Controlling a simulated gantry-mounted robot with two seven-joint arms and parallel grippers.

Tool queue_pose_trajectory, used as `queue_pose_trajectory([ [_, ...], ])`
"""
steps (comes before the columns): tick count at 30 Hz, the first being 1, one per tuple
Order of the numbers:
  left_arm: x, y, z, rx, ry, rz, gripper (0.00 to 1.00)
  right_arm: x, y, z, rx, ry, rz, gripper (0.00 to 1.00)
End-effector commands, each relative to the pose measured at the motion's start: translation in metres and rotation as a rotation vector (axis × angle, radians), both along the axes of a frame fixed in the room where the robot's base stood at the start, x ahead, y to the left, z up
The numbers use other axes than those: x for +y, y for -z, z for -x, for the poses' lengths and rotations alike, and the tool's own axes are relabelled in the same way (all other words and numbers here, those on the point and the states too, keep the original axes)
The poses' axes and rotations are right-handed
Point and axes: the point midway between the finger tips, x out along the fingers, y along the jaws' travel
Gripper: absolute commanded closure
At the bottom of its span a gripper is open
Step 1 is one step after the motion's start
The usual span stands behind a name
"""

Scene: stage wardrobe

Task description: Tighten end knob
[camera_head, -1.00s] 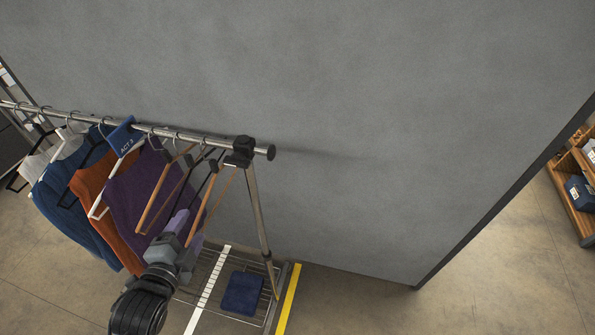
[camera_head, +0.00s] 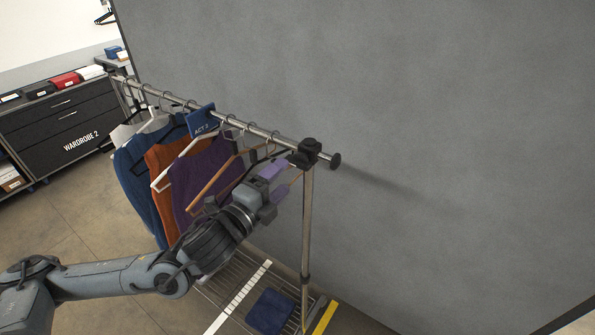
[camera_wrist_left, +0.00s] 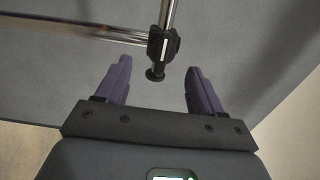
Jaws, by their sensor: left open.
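In the left wrist view a small black knob (camera_wrist_left: 155,73) sticks out of the clamp (camera_wrist_left: 163,45) toward me. My left gripper (camera_head: 284,179) has purple fingers and is open, just left of and below the clamp. In the left wrist view the gripper (camera_wrist_left: 155,84) has the knob between the lines of its fingers, without visible contact. My right gripper is not in view.
Clothes and hangers (camera_head: 205,175) hang on the rail (camera_head: 240,122), close beside my left forearm. A folded blue cloth (camera_head: 269,311) lies on the lower rack shelf (camera_head: 232,268). A grey wall panel (camera_head: 430,130) stands behind. A dark drawer cabinet (camera_head: 65,125) is at left.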

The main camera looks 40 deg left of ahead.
Motion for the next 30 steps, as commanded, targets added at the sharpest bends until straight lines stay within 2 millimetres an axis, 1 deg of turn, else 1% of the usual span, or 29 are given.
queue_pose_trajectory([
  [1, 0.002, -0.008, -0.008, -0.004, -0.002, 0.004, 0.32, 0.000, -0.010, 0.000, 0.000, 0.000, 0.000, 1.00],
  [5, 0.003, -0.008, -0.026, -0.003, -0.002, 0.004, 0.32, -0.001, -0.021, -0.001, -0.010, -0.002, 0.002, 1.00],
  [9, 0.005, -0.007, -0.045, -0.001, 0.000, 0.004, 0.32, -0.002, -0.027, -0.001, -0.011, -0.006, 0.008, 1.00],
  [15, 0.007, -0.005, -0.064, -0.001, 0.000, 0.003, 0.32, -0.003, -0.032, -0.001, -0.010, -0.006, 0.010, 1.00],
  [21, 0.007, -0.004, -0.071, 0.000, 0.003, 0.002, 0.32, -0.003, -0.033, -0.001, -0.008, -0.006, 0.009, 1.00],
  [29, 0.007, -0.003, -0.072, 0.000, 0.003, 0.002, 0.32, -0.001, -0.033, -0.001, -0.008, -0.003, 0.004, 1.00],
  [30, 0.007, -0.003, -0.072, 0.000, 0.003, 0.002, 0.37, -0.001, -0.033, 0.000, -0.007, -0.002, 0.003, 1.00],
])
